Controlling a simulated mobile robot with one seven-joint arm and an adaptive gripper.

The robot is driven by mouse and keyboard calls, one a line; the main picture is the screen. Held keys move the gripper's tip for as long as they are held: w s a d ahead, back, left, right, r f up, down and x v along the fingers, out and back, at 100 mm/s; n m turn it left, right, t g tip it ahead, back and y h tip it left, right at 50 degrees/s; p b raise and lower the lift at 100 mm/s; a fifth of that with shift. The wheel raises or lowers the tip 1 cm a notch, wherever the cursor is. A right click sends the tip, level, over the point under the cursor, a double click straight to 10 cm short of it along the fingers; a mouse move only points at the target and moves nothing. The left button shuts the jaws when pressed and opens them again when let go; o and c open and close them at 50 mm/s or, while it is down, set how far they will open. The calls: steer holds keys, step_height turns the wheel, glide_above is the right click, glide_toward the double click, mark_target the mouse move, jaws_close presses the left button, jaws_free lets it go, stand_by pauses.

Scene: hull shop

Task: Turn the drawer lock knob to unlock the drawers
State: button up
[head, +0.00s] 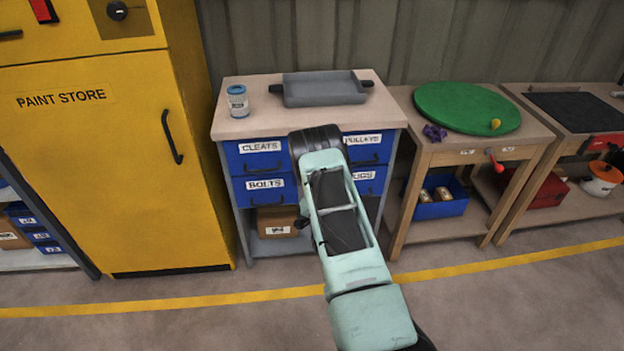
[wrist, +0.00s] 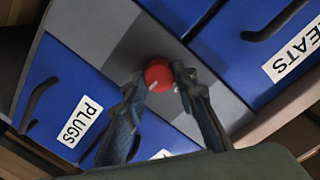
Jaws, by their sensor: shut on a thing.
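The drawer lock knob (wrist: 157,72) is a small round red knob with a pale mark on its face. It sits on the grey strip between the blue drawers in the wrist view. My gripper (wrist: 160,80) is shut on the knob, with one finger on each side of it. The drawer unit (head: 230,130) has blue drawers; CLEATS (head: 240,160) and BOLTS (head: 254,196) are on the left, PULLEYS (head: 384,152) and a partly covered PLUGS drawer (head: 378,188) on the right. All look closed. My arm hides the knob in the head view.
A jar (head: 238,101) and a grey tray (head: 324,90) stand on the unit's top. The yellow paint store cabinet (head: 110,190) is close on the left. A wooden workbench (head: 420,160) with a green disc (head: 460,107) adjoins on the right. The floor in front is clear.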

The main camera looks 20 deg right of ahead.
steer(key=o, duration=1.2)
steer(key=shift+c, duration=0.2)
steer(key=v, duration=1.2)
steer(key=shift+a, duration=0.1)
